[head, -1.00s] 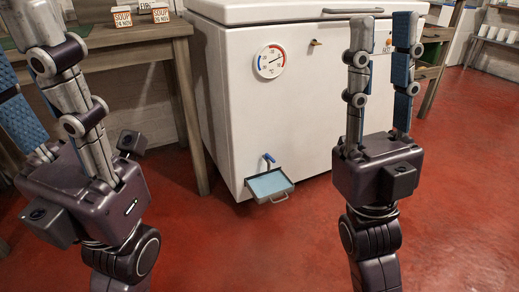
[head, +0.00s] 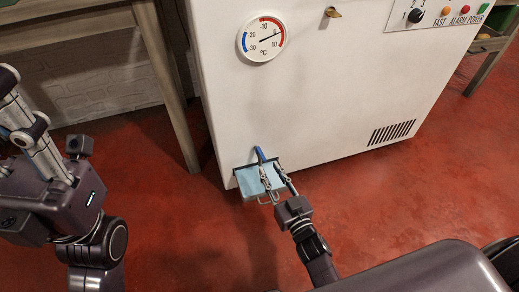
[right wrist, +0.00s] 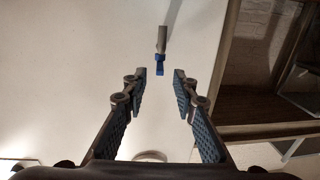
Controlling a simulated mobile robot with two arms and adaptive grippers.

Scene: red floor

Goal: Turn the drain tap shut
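The drain tap (head: 259,153) has a blue lever and sits low on the front of the white chest freezer (head: 310,100). In the right wrist view the tap (right wrist: 161,58) shows as a grey stem with a blue end, centred just beyond my fingertips. My right gripper (head: 268,166) reaches down in front of the tap and over the drip tray. In the right wrist view the right gripper (right wrist: 161,77) is open and empty, one finger on each side of the tap's line. My left gripper (head: 22,125) is at the left edge, its fingertips cut off.
A drip tray (head: 246,196) with a pale blue inside and a wire handle is below the tap. A dial thermometer (head: 262,39) and a control panel (head: 440,14) are on the freezer's front. A wooden table (head: 165,85) stands at left. The red floor (head: 400,195) is clear at right.

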